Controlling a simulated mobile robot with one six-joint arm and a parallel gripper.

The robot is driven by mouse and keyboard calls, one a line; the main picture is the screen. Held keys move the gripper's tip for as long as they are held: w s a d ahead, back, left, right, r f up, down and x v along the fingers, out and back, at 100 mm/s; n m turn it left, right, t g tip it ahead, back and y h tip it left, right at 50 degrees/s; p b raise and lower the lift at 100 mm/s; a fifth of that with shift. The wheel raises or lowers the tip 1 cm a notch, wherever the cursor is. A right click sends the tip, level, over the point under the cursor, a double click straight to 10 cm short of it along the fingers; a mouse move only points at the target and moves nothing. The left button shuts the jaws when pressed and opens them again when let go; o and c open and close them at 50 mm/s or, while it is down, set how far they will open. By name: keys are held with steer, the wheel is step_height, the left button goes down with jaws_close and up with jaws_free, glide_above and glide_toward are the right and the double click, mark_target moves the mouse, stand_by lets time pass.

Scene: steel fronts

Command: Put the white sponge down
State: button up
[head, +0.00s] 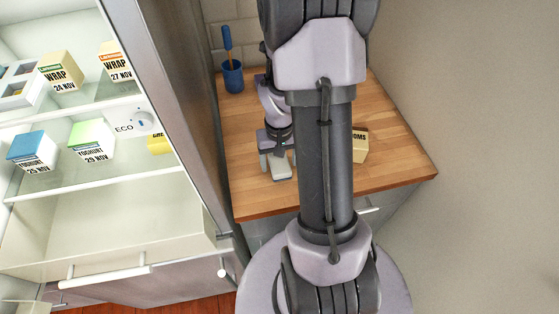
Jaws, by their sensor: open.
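My gripper (277,157) is over the wooden counter (250,190), pointing down, with its fingers apart. A small pale block (282,170), which looks like the white sponge, is at the fingertips, low at the counter top. It is small in the picture and partly covered by the gripper, so I cannot tell whether the fingers touch it. My own arm covers the middle of the counter.
A blue cup (232,77) with a blue-handled tool stands at the counter's back left. A cream box (360,146) is right of my arm, partly hidden. An open fridge (90,185) with several labelled boxes is at the left. The counter's front left is clear.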

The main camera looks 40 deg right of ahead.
mark_target(280, 163)
step_height(280, 163, up, 12)
steer(key=p, duration=0.3)
steer(key=shift+f, duration=0.25)
steer(key=shift+s, duration=0.1)
